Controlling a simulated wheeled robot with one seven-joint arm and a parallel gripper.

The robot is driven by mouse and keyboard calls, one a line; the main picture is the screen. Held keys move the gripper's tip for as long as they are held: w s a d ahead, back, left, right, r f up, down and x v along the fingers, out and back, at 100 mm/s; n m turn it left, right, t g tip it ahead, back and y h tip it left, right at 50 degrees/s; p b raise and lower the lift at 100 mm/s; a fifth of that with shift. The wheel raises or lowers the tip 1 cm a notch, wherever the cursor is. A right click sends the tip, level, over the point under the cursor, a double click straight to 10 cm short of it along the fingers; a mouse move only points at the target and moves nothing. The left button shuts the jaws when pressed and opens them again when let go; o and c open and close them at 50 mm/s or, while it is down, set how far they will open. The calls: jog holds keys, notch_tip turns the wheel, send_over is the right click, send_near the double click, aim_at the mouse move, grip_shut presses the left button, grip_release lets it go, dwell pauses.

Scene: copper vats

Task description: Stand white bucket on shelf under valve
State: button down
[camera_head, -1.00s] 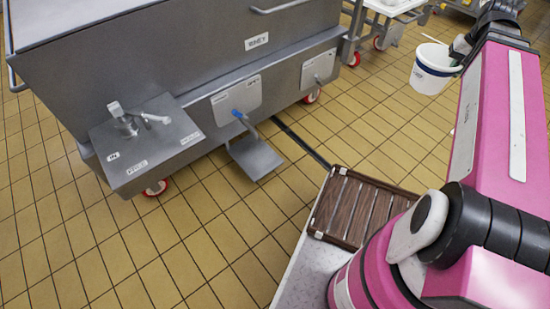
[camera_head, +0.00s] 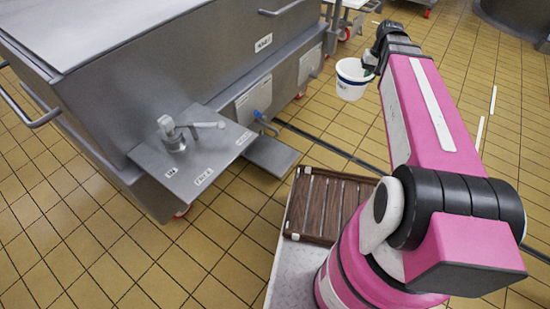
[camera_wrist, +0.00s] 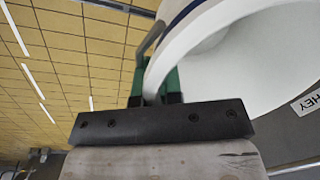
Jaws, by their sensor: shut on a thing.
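The white bucket (camera_head: 352,82) with a dark blue band hangs upright in the air, in front of the vat's far end. My gripper (camera_head: 371,60) is shut on its rim from the right side. In the wrist view the green-padded fingers (camera_wrist: 156,84) pinch the wall of the bucket (camera_wrist: 240,65), whose inside looks empty. The valve with a blue handle (camera_head: 262,118) sticks out low on the vat's side. The flat grey metal shelf (camera_head: 271,156) is below it, bare, and well apart from the bucket, to its lower left in the head view.
The large steel vat (camera_head: 150,75) fills the left. A plate with a white-handled tap (camera_head: 180,133) juts out left of the shelf. A brown slatted rack (camera_head: 330,205) lies on my base. Tiled floor (camera_head: 330,125) lies open between the bucket and shelf.

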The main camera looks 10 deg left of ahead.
jog(key=w+a+f+n, duration=0.1)
jog(key=a+f, duration=0.3)
jog(key=f, duration=0.8)
jog(key=w+a+f+n, duration=0.15)
jog(key=a+f, duration=0.25)
jog(key=f, duration=0.8)
jog(key=s+a+f+n, duration=0.1)
jog(key=s+a+f, duration=0.2)
jog(key=f, duration=0.9)
jog(key=s+a+f+n, duration=0.1)
jog(key=s+a+f, duration=0.15)
jog(key=f, duration=0.95)
jog(key=shift+g, duration=0.3)
jog(key=shift+w+a+f, duration=0.5)
jog(key=shift+w+a, duration=0.55)
jog(key=shift+a, duration=1.7)
jog(key=shift+w+a+f, duration=0.55)
jog(key=shift+w+a, duration=0.45)
jog(key=shift+a, duration=1.7)
jog(key=shift+w+a+f, duration=0.5)
jog(key=shift+w+a, duration=0.55)
jog(key=shift+a, duration=1.7)
jog(key=shift+f, duration=0.15)
jog(key=c, duration=1.3)
grip_release()
